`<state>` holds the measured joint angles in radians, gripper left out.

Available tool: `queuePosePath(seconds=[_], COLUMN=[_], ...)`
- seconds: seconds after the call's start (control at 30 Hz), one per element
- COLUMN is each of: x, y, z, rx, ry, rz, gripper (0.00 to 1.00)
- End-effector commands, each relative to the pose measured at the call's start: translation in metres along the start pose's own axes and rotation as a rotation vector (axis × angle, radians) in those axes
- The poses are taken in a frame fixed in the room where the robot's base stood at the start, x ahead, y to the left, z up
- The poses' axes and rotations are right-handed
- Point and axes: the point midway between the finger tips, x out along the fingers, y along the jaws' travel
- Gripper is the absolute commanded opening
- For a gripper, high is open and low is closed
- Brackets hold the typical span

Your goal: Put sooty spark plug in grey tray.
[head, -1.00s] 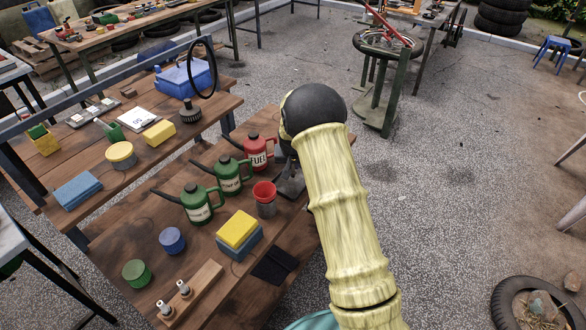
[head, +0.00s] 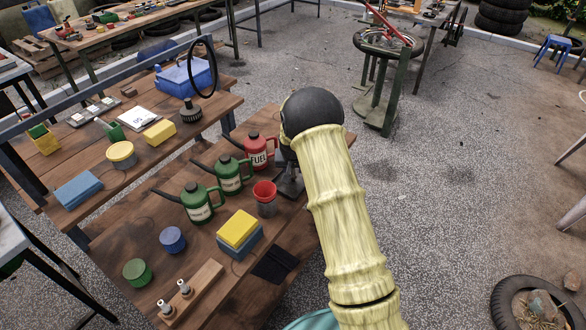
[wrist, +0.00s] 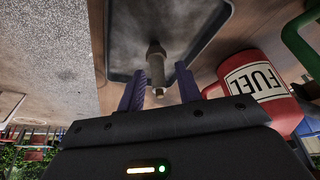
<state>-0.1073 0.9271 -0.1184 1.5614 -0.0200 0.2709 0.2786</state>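A grey spark plug (wrist: 156,68) shows in the wrist view, between the fingers of my gripper (wrist: 160,68). The fingers stand apart, with a visible gap on the plug's right side; the left finger is very close to it. Behind the plug is the grey tray (wrist: 222,18), a dark-rimmed shallow tray on the wooden bench. I cannot tell whether the plug touches the tray floor. In the head view my arm hides the tray and most of my gripper (head: 289,180). Two other spark plugs (head: 184,288) stand in a wooden block (head: 205,286) at the bench front.
A red fuel can (head: 260,150) stands close to my gripper and shows right of it in the wrist view (wrist: 262,85). Open floor lies right of the bench.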

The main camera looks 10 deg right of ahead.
Motion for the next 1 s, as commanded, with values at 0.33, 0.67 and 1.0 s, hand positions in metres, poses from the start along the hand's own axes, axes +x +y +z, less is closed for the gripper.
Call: queuePosePath(seconds=[0.33,0.67,1.0], x=[-0.049,-0.106,-0.118], y=[-0.001,0.000,0.000], z=[-0.001,-0.001,0.000], rx=[0.000,0.000,0.000], ry=[0.004,0.003,-0.001], rz=[-0.002,-0.001,0.000], gripper=[0.34,0.34,0.34])
